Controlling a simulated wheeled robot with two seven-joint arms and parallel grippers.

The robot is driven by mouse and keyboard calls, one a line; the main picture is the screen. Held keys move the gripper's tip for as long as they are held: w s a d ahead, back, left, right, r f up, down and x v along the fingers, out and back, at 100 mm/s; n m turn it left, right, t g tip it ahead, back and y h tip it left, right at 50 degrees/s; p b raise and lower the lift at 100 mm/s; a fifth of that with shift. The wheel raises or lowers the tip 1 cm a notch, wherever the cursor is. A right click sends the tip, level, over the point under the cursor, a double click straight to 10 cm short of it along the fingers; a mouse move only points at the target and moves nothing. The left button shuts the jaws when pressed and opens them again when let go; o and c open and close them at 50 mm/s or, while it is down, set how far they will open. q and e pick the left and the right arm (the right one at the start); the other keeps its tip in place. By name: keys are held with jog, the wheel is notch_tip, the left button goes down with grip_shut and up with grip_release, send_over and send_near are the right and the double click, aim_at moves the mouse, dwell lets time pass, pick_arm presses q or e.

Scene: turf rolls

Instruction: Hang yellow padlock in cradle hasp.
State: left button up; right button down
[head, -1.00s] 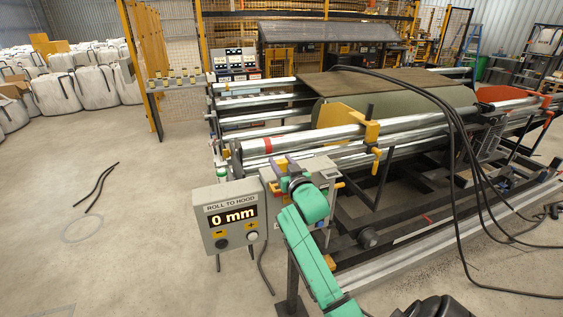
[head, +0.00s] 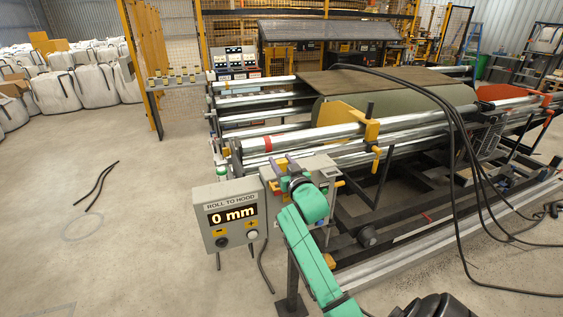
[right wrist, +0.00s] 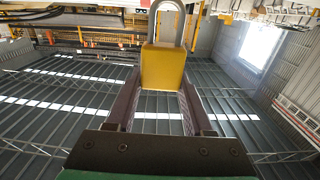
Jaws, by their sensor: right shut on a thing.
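The yellow padlock (right wrist: 163,68) is between the two dark fingers of my right gripper (right wrist: 160,108) in the right wrist view. My right gripper is shut on the padlock body. I cannot pick out the cradle hasp in either view. My left gripper is not in view.
The roller cradle (head: 300,139) with long metal bars stands behind the gripper. A grey display box (head: 230,229) reading "0 mm" stands just left of my right arm. Black hoses (head: 456,150) hang at the right. Open floor lies at the left.

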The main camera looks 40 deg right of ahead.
jog(key=shift+f+b, duration=1.6)
jog(key=shift+f, duration=0.75)
jog(key=shift+c, duration=1)
grip_release()
jog(key=shift+r, duration=0.1)
jog(key=b+v, duration=0.4)
jog(key=v, duration=1)
jog(key=shift+s+a, duration=0.2)
jog(key=shift+s, duration=0.15)
